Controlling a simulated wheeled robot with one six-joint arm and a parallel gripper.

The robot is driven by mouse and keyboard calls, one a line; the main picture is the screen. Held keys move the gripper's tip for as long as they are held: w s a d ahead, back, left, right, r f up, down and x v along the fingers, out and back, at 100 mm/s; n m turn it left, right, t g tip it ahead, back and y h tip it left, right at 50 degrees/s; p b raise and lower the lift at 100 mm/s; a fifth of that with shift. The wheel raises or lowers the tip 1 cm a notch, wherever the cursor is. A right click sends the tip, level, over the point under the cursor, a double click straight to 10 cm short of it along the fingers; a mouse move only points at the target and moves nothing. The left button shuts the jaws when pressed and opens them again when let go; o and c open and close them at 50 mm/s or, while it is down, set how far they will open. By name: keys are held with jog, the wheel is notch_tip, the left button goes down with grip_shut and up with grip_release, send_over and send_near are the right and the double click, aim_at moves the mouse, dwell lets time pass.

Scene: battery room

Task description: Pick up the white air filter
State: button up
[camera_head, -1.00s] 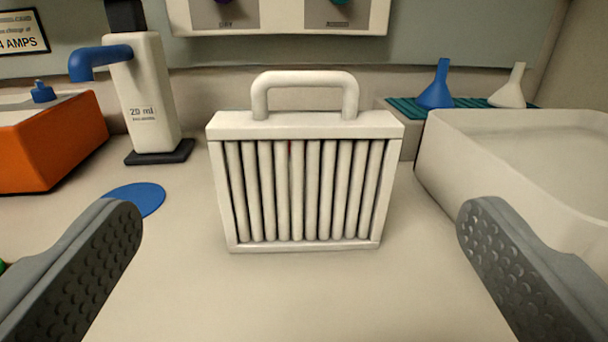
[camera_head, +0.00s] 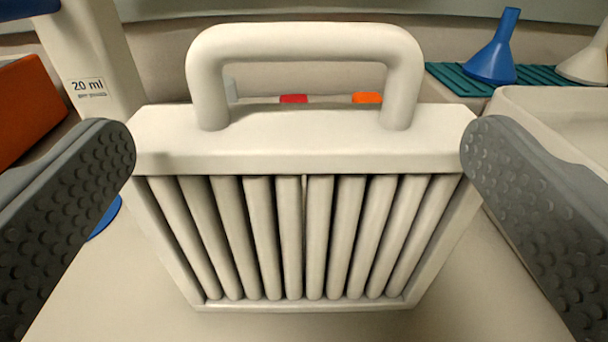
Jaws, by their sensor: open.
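The white air filter (camera_head: 300,142) stands upright on the pale counter, in the middle of the view. It has a frame with a row of vertical pleats and a thick looped handle (camera_head: 305,42) on top. My gripper (camera_head: 298,150) is open, with one grey studded finger at each side of the filter near its top bar. The fingertips lie close to the left and right ends of that bar in the picture. I cannot tell whether they touch it. The filter hides part of what stands behind it.
A white dispenser marked 20 ml (camera_head: 90,60) and an orange box (camera_head: 30,105) stand at the left. A white tray (camera_head: 545,120) is close at the right. A blue funnel (camera_head: 495,52) and a white funnel (camera_head: 588,62) stand on a teal mat behind. Red and orange bits show behind the filter.

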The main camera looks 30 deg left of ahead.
aim_at(306, 63)
jog(key=shift+x, duration=3)
jog(key=shift+d+r, duration=0.1)
jog(key=shift+r, duration=0.1)
jog(key=c, duration=1.4)
